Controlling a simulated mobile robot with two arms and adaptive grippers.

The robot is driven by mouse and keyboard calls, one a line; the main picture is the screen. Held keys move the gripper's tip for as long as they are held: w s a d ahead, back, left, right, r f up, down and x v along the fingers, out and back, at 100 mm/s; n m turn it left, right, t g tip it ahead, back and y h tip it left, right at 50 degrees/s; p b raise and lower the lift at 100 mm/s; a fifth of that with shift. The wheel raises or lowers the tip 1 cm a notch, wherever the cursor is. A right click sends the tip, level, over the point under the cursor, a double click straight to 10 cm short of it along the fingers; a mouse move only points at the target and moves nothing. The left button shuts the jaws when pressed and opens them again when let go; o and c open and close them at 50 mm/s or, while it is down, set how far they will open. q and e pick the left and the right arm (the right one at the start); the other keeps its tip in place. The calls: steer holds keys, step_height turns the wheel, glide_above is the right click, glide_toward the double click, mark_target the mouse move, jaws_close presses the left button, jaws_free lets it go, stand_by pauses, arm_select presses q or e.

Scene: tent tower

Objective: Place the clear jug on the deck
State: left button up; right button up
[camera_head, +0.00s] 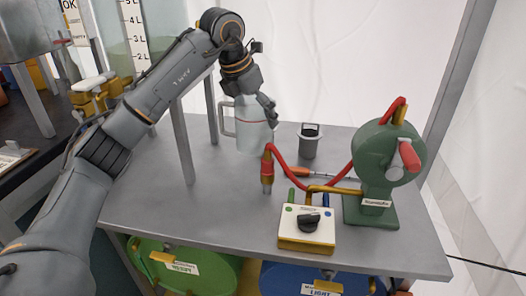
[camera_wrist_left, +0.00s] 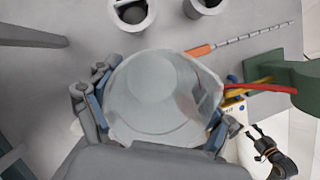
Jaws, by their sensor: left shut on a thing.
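The clear jug (camera_head: 250,138) is a pale, see-through vessel with a handle on its left side. My left gripper (camera_head: 262,103) is shut on it and holds it upright over the back part of the grey deck (camera_head: 150,205). In the left wrist view the jug (camera_wrist_left: 160,95) fills the middle, with the fingers of my left gripper on both sides of it. I cannot tell whether its base touches the deck. My right gripper is not in view.
Right of the jug stand a grey cup (camera_head: 309,145) and a green machine (camera_head: 378,165) with a red hose. A red-handled nozzle (camera_head: 267,170), an orange-handled rod (camera_wrist_left: 200,50) and a white switch box (camera_head: 306,228) are close by. The deck's left front is clear.

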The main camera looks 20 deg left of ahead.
mark_target(256, 142)
arm_select(q)
steer(key=f, duration=0.3)
steer(key=shift+s+a+f+b, duration=0.1)
steer(key=shift+s+a+b, duration=0.05)
steer(key=shift+s+b, duration=0.15)
steer(key=shift+w+f, duration=0.15)
steer(key=shift+f, duration=0.5)
steer(key=shift+f+b, duration=0.4)
steer(key=shift+f, duration=1.2)
steer(key=o, duration=1.1)
steer(key=shift+f, duration=0.1)
